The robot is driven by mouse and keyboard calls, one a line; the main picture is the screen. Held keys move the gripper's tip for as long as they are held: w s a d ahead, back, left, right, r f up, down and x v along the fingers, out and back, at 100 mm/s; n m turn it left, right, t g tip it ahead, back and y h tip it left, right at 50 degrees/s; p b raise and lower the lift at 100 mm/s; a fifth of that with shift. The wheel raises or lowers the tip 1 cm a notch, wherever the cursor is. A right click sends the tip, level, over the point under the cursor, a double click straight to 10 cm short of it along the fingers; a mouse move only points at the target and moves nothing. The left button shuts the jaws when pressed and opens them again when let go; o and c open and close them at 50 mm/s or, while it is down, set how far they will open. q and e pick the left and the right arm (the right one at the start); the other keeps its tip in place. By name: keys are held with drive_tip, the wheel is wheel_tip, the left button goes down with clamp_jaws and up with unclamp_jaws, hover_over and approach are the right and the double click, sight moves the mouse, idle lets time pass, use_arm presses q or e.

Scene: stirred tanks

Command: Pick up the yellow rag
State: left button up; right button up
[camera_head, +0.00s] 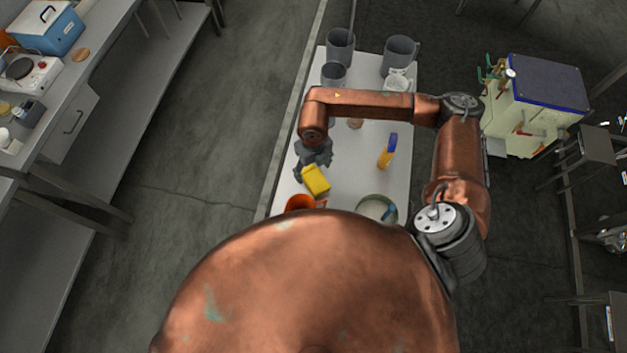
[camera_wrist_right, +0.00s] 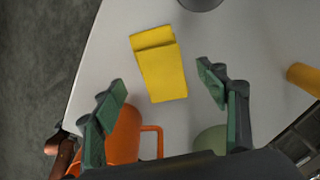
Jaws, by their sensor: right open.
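The yellow rag (camera_head: 317,181) is a folded, flat block lying on the white table near its left edge. In the right wrist view the rag (camera_wrist_right: 164,73) lies ahead, between the lines of the two fingers, with clear gaps on both sides. My right gripper (camera_head: 312,166) is open and empty, close to the rag. I cannot tell its exact height above the table. In the wrist view its green-padded fingers are spread wide and do not visibly touch the rag. My left gripper is not in view.
An orange mug (camera_wrist_right: 123,136) stands close to the rag, by the left finger in the wrist view. Grey containers (camera_head: 340,48) occupy the table's far end.

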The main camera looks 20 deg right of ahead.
sight(314, 178)
drive_tip(key=f, duration=0.4)
drive_tip(key=f+p, duration=0.1)
drive_tip(key=shift+s+f, duration=0.25)
drive_tip(key=shift+f, duration=0.15)
drive_tip(key=c, duration=1.2)
drive_tip(key=shift+r, duration=0.15)
drive_tip(key=shift+c, duration=0.2)
wheel_tip(314, 178, up, 10)
drive_tip(key=b, duration=0.1)
drive_tip(key=o, duration=0.5)
drive_tip(key=c, duration=0.4)
